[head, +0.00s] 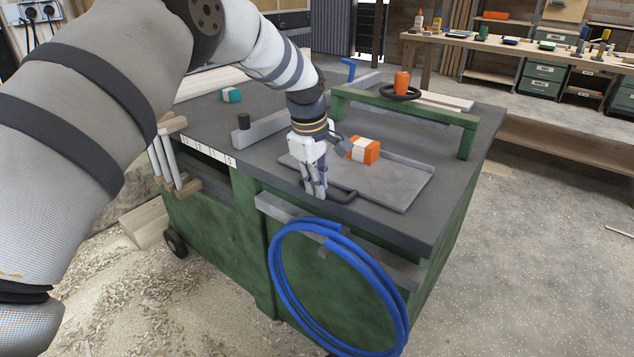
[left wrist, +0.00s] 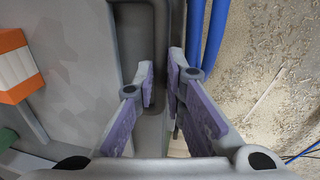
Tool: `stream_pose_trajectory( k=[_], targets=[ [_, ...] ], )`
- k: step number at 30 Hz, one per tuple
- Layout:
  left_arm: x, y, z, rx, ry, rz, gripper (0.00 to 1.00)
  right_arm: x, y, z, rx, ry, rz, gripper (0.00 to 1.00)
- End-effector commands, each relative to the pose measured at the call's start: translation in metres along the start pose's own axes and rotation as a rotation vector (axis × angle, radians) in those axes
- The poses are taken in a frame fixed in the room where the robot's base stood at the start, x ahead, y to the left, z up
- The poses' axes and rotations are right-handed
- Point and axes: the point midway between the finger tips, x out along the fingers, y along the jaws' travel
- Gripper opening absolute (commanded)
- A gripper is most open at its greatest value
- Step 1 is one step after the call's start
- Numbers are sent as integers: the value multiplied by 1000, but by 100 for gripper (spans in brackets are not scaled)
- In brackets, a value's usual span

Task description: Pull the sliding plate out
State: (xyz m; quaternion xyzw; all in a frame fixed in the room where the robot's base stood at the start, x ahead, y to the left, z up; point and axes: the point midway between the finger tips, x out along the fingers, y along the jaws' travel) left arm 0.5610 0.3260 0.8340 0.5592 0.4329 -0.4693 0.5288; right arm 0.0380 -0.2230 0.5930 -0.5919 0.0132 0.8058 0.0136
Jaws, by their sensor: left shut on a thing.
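The sliding plate (head: 395,188) is a flat grey sheet lying on the dark top of the green workbench, near its front edge. A dark bar handle (head: 344,194) is at the plate's front edge. My left gripper (head: 316,194) points down at this handle and is shut on it, left of the handle's middle. In the left wrist view the purple-padded fingers (left wrist: 161,82) stand on either side of the grey handle bar, and the plate (left wrist: 75,65) lies to their left. The fingers partly hide the handle. My right gripper does not show.
An orange and white block (head: 363,150) stands at the plate's back edge. A green rail (head: 405,106) spans the bench behind. A blue hose coil (head: 335,290) hangs on the bench front below the gripper. Floor in front is open, with wood shavings.

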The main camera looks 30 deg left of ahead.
Motion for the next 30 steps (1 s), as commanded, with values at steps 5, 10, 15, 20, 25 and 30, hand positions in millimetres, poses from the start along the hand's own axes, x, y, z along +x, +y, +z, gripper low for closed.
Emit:
stream_pose_trajectory(
  k=[5, 10, 15, 20, 25, 30],
  targets=[
    [1, 0, 0, 0, -1, -2, 0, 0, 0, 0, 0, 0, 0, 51],
    [1, 0, 0, 0, -1, -1, 20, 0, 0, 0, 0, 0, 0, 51],
    [0, 0, 0, 0, 0, -1, 20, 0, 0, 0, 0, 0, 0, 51],
    [-3, 0, 0, 0, 0, 1, 20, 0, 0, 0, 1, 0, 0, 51],
    [-40, 1, 0, 2, 1, 4, 20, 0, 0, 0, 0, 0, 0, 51],
    [-86, 1, 0, 1, 2, 3, 20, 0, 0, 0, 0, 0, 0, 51]
  ],
)
